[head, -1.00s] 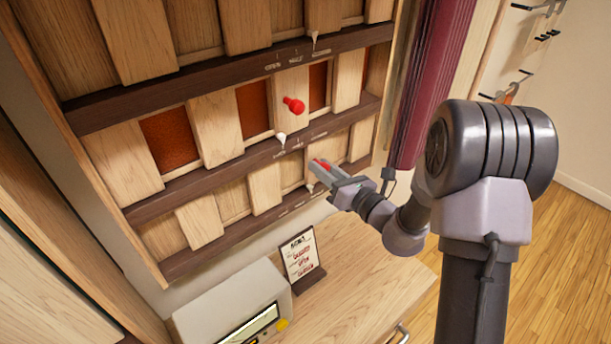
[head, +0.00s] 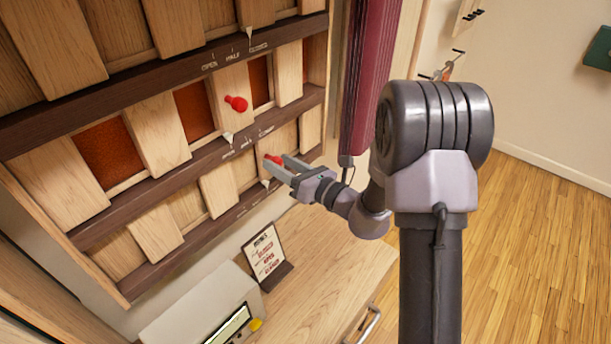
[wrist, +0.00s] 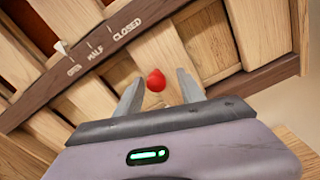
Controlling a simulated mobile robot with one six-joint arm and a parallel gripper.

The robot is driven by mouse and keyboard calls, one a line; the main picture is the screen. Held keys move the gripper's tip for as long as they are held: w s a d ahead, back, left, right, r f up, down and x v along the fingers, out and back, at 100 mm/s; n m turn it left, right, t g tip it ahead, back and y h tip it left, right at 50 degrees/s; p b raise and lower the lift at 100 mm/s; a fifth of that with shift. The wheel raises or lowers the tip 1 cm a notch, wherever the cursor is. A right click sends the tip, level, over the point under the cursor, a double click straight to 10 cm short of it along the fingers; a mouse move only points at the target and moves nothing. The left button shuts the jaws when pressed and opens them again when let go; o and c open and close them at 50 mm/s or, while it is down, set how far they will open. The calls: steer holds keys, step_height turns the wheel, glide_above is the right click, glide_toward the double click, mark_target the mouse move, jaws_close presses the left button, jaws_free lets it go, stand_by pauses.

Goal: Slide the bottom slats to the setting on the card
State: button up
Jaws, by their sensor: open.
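The bottom row of wooden slats (head: 219,191) runs along the lower part of the wall panel. Its red knob (head: 275,160) stands between the fingers of my gripper (head: 277,164). The wrist view also shows the knob (wrist: 156,80) between the open fingers, with gaps on both sides. A pale pointer (head: 266,183) hangs from the bottom row above the lowest rail (head: 200,235), whose labels are too small to read.
The middle row has its own red knob (head: 237,103) and a pointer (head: 228,138) near OPEN. A pale box-shaped device (head: 200,305) stands left of the card on the cabinet top (head: 320,255). A maroon curtain (head: 370,75) hangs right of the panel.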

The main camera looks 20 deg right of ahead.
steer(key=v, duration=1.6)
steer(key=s+a+n+g+y+b, duration=0.1)
steer(key=s+a+n+g+b, duration=0.2)
steer(key=s+a+n+g, duration=0.35)
steer(key=s+a+n+g+y+b, duration=0.2)
steer(key=s+a+n+g, duration=0.25)
steer(key=a+n, duration=0.4)
steer(key=s+f+n+g+h+b, duration=0.2)
steer(key=s+f+n+h+b, duration=0.25)
steer(key=s+n+h, duration=0.35)
steer(key=d+n+t+h, duration=0.1)
steer(key=d+r+n+t+h+b, duration=0.1)
steer(key=d+n, duration=0.1)
steer(key=d+n+t+h, duration=0.1)
steer(key=d+n, duration=0.1)
steer(key=shift+s+d+r+t, duration=0.2)
steer(key=shift+s+r+t, duration=0.1)
steer(key=shift+s+t, duration=0.1)
